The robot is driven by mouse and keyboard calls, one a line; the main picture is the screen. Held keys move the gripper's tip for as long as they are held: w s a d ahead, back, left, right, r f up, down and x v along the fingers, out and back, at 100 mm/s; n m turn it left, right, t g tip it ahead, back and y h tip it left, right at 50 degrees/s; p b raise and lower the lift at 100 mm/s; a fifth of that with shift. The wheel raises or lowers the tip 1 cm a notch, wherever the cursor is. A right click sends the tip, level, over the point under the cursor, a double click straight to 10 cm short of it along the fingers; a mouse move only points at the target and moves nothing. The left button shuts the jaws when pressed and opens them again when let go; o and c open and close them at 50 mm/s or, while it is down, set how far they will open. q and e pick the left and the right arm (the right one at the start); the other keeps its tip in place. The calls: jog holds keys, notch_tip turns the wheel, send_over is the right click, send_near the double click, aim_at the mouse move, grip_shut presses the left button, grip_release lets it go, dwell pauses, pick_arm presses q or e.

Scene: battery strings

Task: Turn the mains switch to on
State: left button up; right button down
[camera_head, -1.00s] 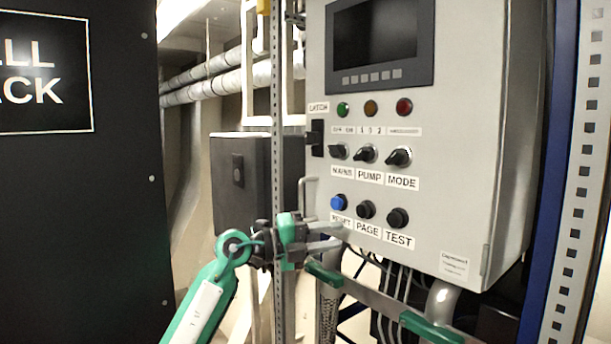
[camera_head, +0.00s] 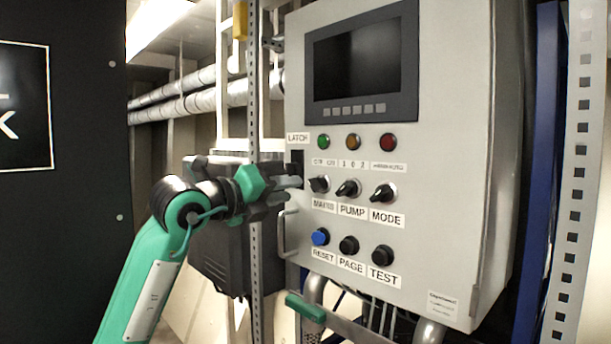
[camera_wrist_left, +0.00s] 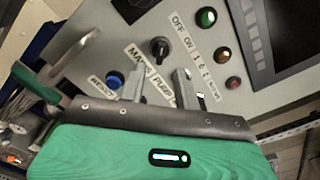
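The mains switch (camera_head: 319,184) is a black rotary knob on the grey control cabinet (camera_head: 465,130), left of the pump and mode knobs, below an OFF/ON label. Its pointer seems turned left, towards OFF, but is small to read. In the left wrist view the mains knob (camera_wrist_left: 160,47) lies ahead of the fingertips. My left gripper (camera_head: 292,183) is left of the knob, near the cabinet's front. In the left wrist view my left gripper (camera_wrist_left: 160,86) has its two fingers apart with nothing held between them. My right gripper is not in view.
A pump knob (camera_head: 347,189) and mode knob (camera_head: 383,194) sit to the right. A blue reset button (camera_head: 320,237) is below. A metal door handle (camera_head: 287,234) sticks out at the cabinet's left edge. A perforated upright (camera_head: 255,270) stands left of the cabinet.

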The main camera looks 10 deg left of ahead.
aim_at(311, 187)
pick_arm(q)
jog(key=p+x, duration=0.1)
jog(key=x, duration=0.3)
jog(key=shift+w+d+r+p, duration=0.15)
jog(key=shift+w+d+p, duration=0.1)
jog(key=shift+p, duration=0.15)
jog(key=shift+w+d, duration=0.3)
jog(key=shift+w, duration=0.25)
jog(key=shift+f, duration=0.2)
grip_shut()
